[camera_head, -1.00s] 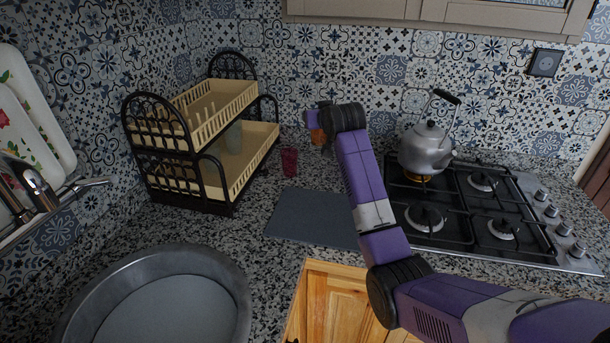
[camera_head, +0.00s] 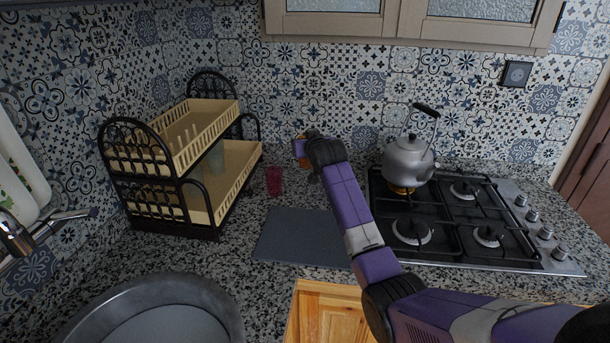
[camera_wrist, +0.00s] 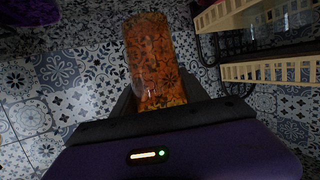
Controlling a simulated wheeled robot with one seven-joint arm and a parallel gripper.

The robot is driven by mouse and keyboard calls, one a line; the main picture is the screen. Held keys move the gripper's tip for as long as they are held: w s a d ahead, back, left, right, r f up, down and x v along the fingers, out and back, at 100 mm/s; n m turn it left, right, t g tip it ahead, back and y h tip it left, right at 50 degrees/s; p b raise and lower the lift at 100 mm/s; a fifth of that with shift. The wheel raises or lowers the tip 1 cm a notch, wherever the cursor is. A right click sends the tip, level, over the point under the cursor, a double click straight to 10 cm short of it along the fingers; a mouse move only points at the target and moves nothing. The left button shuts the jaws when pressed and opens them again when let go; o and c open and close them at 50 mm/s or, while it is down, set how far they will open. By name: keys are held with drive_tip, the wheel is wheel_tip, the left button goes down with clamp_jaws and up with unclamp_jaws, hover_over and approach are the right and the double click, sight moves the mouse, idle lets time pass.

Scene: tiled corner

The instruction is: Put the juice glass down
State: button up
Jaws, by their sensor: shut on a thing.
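The juice glass (camera_wrist: 158,55) is a clear tumbler of orange juice, large in the wrist view. My gripper (camera_wrist: 158,98) is shut on it. In the head view, only an orange part of the juice glass (camera_head: 300,148) shows beside my dark wrist, near the back of the counter. My wrist hides the fingers there. I cannot tell whether the glass base touches the counter (camera_head: 290,185).
A red glass (camera_head: 274,181) stands to the left, beside a two-tier dish rack (camera_head: 212,205). A grey board (camera_head: 298,238) lies in front. A kettle (camera_head: 408,158) sits on the gas hob (camera_head: 450,225) at right. A round basin (camera_head: 215,300) is front left.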

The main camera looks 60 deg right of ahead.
wheel_tip(320, 180, down, 12)
drive_tip(key=shift+r+p, duration=0.15)
drive_tip(key=shift+p, duration=0.35)
drive_tip(key=shift+f+b, duration=0.3)
drive_tip(key=o, duration=1.4)
drive_tip(key=shift+r+p, duration=0.15)
drive_tip(key=shift+p, duration=0.15)
